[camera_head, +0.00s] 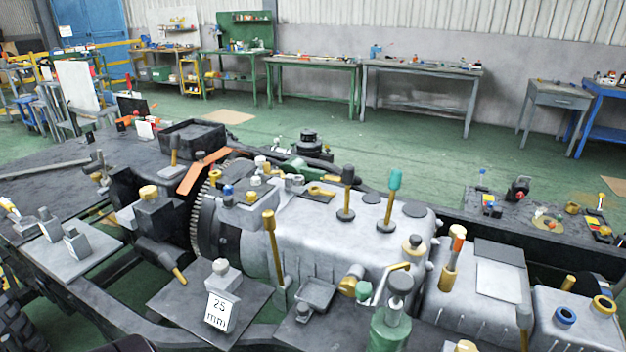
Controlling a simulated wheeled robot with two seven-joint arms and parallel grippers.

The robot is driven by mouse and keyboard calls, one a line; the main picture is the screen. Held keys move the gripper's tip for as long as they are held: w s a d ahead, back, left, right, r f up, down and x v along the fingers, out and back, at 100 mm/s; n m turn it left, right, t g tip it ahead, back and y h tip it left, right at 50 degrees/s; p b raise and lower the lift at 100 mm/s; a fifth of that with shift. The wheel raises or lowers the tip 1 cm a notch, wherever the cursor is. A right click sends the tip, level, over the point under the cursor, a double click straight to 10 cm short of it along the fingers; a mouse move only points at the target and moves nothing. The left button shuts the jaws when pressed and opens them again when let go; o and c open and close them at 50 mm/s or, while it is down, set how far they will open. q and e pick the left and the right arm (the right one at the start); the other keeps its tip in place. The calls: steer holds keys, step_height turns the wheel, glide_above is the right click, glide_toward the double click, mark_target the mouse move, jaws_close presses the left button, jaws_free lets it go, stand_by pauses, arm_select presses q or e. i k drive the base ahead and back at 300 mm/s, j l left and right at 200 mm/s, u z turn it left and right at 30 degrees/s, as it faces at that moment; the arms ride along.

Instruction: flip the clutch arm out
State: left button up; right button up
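A grey gearbox casing (325,222) lies across the middle of the chassis, with a toothed flywheel ring (203,215) at its left end. Several levers show around it, and I cannot tell for sure which is the clutch arm. A brass-coloured upright lever (271,240) stands at the casing's near side, close to the flywheel end. A flat orange bar (197,174) lies slanted above the ring. A bent brass lever (388,282) is at the near side further right. Neither of my grippers is in view, and nothing is seen holding any lever.
Upright levers with black (348,176) and teal (395,180) knobs rise from the casing top. Workbenches (420,70) stand far back beyond open green floor.

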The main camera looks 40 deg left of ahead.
mark_target(268, 215)
steer(key=k+u, duration=0.15)
steer(key=u, duration=1.45)
